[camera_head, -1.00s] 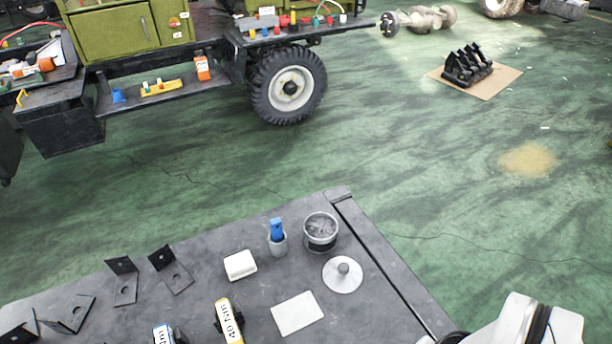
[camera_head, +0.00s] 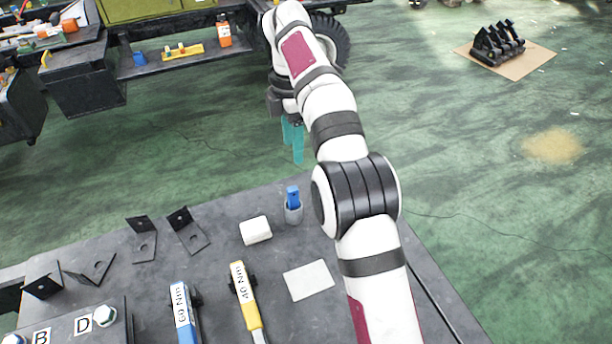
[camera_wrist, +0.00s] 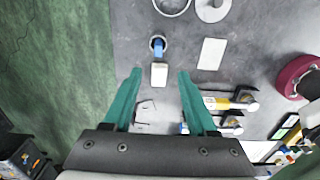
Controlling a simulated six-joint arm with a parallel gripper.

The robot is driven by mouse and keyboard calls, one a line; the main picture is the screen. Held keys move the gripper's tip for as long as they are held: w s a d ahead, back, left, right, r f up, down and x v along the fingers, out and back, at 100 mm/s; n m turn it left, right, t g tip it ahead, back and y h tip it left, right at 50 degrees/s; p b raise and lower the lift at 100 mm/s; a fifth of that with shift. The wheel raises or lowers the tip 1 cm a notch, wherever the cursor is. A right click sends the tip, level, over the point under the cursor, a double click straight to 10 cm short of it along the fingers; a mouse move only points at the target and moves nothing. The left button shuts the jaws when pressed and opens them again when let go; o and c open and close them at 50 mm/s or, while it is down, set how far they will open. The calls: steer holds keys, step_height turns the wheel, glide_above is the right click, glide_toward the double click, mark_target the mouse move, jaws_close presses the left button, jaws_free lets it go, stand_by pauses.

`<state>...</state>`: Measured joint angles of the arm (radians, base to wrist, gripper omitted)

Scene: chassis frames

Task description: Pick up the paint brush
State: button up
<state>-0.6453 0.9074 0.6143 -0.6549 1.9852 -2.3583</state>
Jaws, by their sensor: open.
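The paint brush (camera_head: 293,194) appears to be the blue-handled item standing upright in a small grey cup (camera_head: 294,215) near the table's far edge. Its lower end is hidden in the cup. In the wrist view the blue handle (camera_wrist: 158,46) and cup show ahead, slightly left of the middle. My gripper (camera_head: 292,146) has teal fingers pointing down, and it appears above and beyond the cup in the head view. In the wrist view my gripper (camera_wrist: 160,72) is open with nothing held between its fingers; the brush lies beyond the fingertips.
A white block (camera_head: 255,230) lies close beside the cup. A pale card (camera_head: 308,280), black angle brackets (camera_head: 186,232) and yellow (camera_head: 247,300) and blue (camera_head: 184,310) tools lie on the table (camera_head: 220,262). A round can (camera_wrist: 172,6) stands near the cup, beside a knobbed disc (camera_wrist: 212,9).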

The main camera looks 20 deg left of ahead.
mark_target(293, 189)
steer(key=f, duration=1.5)
steer(key=shift+s+a+f, duration=0.1)
steer(key=shift+a+f, duration=0.15)
jaws_close()
